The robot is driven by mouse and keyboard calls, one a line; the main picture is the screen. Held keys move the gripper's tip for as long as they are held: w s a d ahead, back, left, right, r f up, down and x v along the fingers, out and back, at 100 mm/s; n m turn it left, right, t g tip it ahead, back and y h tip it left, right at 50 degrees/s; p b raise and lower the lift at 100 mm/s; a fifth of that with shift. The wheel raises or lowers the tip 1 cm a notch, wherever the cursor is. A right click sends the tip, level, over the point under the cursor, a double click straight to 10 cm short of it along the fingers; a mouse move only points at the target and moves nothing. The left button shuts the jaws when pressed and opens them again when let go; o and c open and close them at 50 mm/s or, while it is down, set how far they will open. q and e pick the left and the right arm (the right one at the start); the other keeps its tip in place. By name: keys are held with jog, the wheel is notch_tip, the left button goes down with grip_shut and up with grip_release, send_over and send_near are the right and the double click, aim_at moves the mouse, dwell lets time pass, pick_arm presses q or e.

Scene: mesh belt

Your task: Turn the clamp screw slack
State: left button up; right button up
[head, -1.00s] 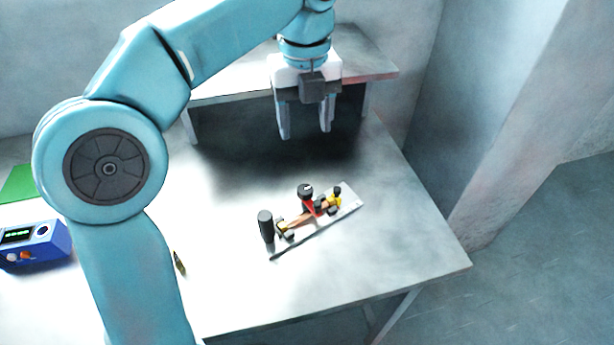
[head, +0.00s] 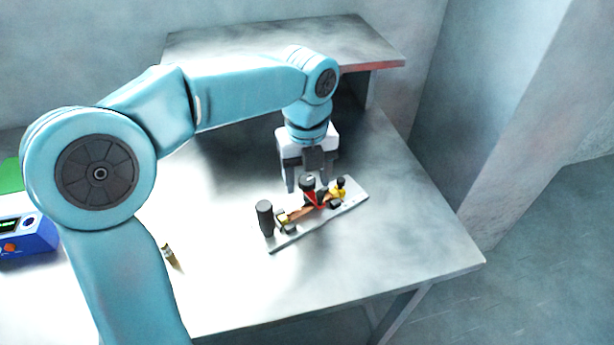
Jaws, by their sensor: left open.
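A small grey plate (head: 290,238) lies on the table and carries a clamp fixture. A black round knob (head: 308,183), which looks like the clamp screw, stands on a red part (head: 314,199) near the middle of the plate. A taller black cylinder (head: 265,217) stands at the plate's left end. A yellow piece (head: 340,190) with a small black top sits toward the right end. My left gripper (head: 307,188) is open, pointing down right at the knob, with its fingers on either side in the picture. I cannot tell whether they touch it. My right gripper is out of view.
A blue box with a display (head: 28,238) stands at the far left, by a green sheet (head: 10,175). A small brass-coloured piece (head: 171,256) lies beside my left arm. A raised shelf (head: 370,50) spans the back. The table's front right is clear.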

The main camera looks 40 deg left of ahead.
pick_arm(q)
jog(key=shift+w, duration=0.1)
jog(key=c, duration=1)
jog(key=shift+c, duration=0.2)
jog(key=n+p, duration=0.2)
jog(key=n, duration=0.2)
jog(key=shift+r, duration=0.15)
jog(key=n+p, duration=0.2)
jog(key=n, duration=0.2)
jog(key=shift+n, duration=0.3)
jog(key=n+p, duration=0.1)
jog(key=n, duration=0.4)
jog(key=shift+w, duration=0.1)
jog(key=n, duration=0.4)
jog(key=shift+n+p, duration=0.3)
jog(key=shift+f+n, duration=0.2)
jog(key=shift+n, duration=0.1)
